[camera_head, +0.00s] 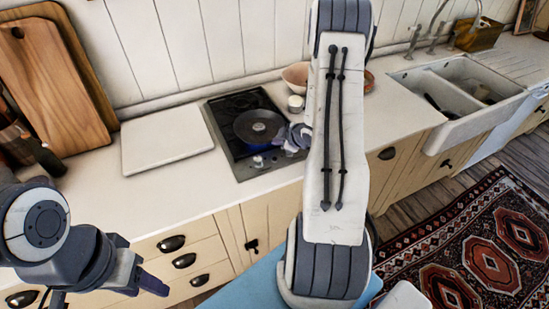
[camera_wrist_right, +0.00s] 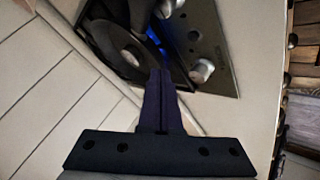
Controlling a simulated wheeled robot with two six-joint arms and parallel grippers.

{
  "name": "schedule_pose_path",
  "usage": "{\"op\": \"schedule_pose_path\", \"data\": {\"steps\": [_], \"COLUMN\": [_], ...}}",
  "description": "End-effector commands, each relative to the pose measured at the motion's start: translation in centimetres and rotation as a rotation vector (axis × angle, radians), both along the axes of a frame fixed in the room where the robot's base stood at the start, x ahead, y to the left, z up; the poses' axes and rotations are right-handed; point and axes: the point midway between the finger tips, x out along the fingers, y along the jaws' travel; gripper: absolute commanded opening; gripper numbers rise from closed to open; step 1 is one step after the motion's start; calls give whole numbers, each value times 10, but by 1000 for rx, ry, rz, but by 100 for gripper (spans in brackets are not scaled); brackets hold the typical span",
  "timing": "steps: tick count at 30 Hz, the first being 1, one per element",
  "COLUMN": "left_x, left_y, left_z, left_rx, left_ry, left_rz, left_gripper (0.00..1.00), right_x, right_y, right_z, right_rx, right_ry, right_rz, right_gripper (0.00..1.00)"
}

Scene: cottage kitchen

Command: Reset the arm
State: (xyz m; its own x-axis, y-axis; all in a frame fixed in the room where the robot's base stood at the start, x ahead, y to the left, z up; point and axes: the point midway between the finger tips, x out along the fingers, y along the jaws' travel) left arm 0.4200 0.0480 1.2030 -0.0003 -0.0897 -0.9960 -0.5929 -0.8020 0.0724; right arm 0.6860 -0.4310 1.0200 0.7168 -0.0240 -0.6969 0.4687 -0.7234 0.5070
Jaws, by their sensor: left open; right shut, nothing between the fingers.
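My right arm (camera_head: 335,150) rises through the middle of the head view and hides part of the counter and wall. My right gripper (camera_head: 281,138) is over the hob (camera_head: 242,165), close to the right side of a dark pan (camera_head: 259,126). In the right wrist view its fingers (camera_wrist_right: 160,72) are shut together with nothing between them, and their tips are near the pan (camera_wrist_right: 108,45). I cannot tell whether they touch it. My left gripper (camera_head: 150,284) is at the lower left, in front of the drawers, open and empty.
A white board (camera_head: 165,138) lies on the counter left of the hob. Wooden boards (camera_head: 50,85) lean on the wall. A white sink (camera_head: 455,95) is at the right.

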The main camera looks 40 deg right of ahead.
Motion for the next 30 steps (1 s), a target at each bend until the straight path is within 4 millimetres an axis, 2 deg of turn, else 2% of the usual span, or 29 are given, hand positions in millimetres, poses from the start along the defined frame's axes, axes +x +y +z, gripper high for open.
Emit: {"op": "schedule_pose_path", "data": {"steps": [11, 14, 16, 20, 23, 24, 26, 27, 29, 30], "left_x": [0, 0, 0, 0, 0, 0, 0, 0, 0, 0], "left_y": [0, 0, 0, 0, 0, 0, 0, 0, 0, 0], "left_z": [0, -3, -7, -17, -25, -28, -32, -35, -39, -42], "left_rx": [0, 0, 0, 0, 0, 0, 0, 0, 0, 0], "left_ry": [0, 0, 0, 0, 0, 0, 0, 0, 0, 0], "left_rz": [-2, -2, -2, -2, -2, -1, -1, -1, -1, -1], "left_gripper": [50, 50, 50, 50, 50, 50, 50, 50, 50, 50], "right_x": [1, 8, 17, 29, 21, 13, -4, -18, -45, -66], "right_y": [1, 13, 33, 96, 155, 179, 215, 238, 272, 293], "right_z": [0, 6, 14, 39, 60, 68, 78, 85, 93, 98], "right_rx": [0, -6, -12, -13, 2, 13, 32, 47, 70, 86], "right_ry": [1, 22, 56, 151, 227, 258, 306, 337, 390, 428], "right_rz": [1, 6, 5, -15, -43, -54, -70, -78, -89, -92], "right_gripper": [0, 0, 0, 0, 0, 0, 0, 0, 0, 0]}}
